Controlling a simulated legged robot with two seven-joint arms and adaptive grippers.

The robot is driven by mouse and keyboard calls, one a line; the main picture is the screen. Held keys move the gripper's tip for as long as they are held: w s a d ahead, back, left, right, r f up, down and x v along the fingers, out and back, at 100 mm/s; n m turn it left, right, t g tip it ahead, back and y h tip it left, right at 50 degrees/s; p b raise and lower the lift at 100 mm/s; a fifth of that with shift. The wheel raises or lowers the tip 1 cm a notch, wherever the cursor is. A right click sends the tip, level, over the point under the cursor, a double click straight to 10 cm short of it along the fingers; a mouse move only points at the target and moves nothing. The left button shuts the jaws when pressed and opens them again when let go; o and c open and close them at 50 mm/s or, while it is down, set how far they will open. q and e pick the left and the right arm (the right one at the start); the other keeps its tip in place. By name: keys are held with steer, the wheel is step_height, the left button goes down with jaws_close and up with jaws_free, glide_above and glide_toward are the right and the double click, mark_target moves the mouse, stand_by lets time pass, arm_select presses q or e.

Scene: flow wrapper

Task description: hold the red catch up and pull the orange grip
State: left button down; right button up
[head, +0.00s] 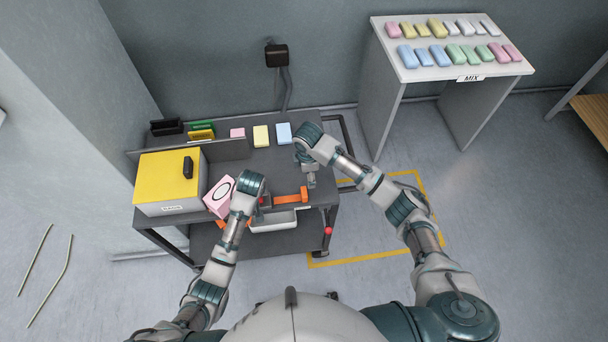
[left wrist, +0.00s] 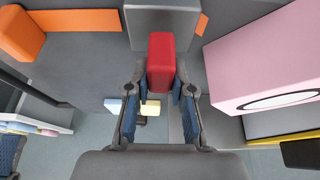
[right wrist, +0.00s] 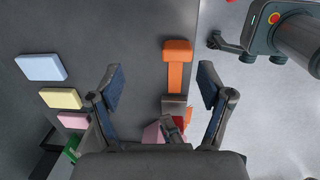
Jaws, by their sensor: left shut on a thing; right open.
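The red catch (left wrist: 161,62) stands in front of a grey block (left wrist: 160,22). My left gripper (left wrist: 161,90) is shut on the catch, one finger on each side. The orange grip (right wrist: 178,50) is at the end of a flat orange bar (right wrist: 175,80) that runs from the grey block. The grip also shows in the head view (head: 303,194), right of my left gripper (head: 263,200). My right gripper (right wrist: 160,82) is open and empty, with the orange bar showing between its fingers; its height above the bar is hard to tell.
A yellow-topped box (head: 168,176) stands left on the dark table. Blue, yellow and pink blocks (head: 261,136) lie at the back. A white tray (head: 272,222) sits below the bar.

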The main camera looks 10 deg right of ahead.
mark_target(304, 191)
arm_select(q)
steer(key=shift+w+r, duration=0.15)
arm_select(e)
steer(key=shift+g+y, duration=0.3)
steer(key=shift+g, duration=0.1)
steer(key=f, duration=0.3)
steer(key=s+a+f, duration=0.1)
steer(key=f, duration=0.3)
steer(key=a+f, duration=0.1)
steer(key=f, duration=0.2)
steer(key=shift+s+f, duration=0.25)
steer(key=shift+s, duration=0.15)
steer(key=c, duration=1.2)
steer(key=shift+d, duration=4.1)
